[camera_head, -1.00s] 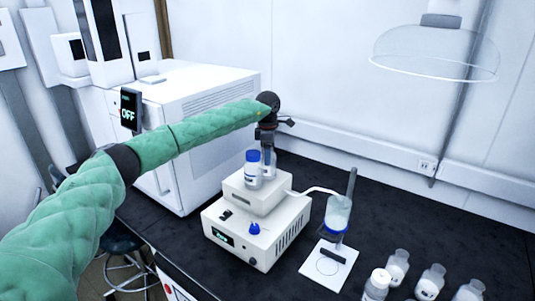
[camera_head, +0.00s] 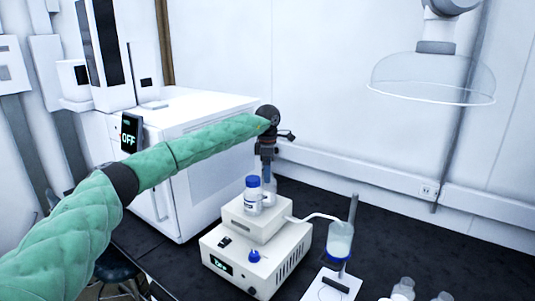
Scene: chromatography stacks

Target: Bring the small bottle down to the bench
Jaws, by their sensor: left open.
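A small white-labelled bottle with a blue cap (camera_head: 253,195) stands upright on the top of a stacked white instrument (camera_head: 250,220). A clear glass vessel (camera_head: 269,190) stands just behind and to the right of it, partly hidden. My left gripper (camera_head: 267,174) points down above and behind the bottle, close to the clear vessel. It is open, with nothing seen held in it. Its fingertips are small in the picture, and I cannot tell whether they touch the vessel. My right gripper is not in view.
Bottles (camera_head: 404,288) are at the lower edge. A large white machine (camera_head: 190,130) stands left.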

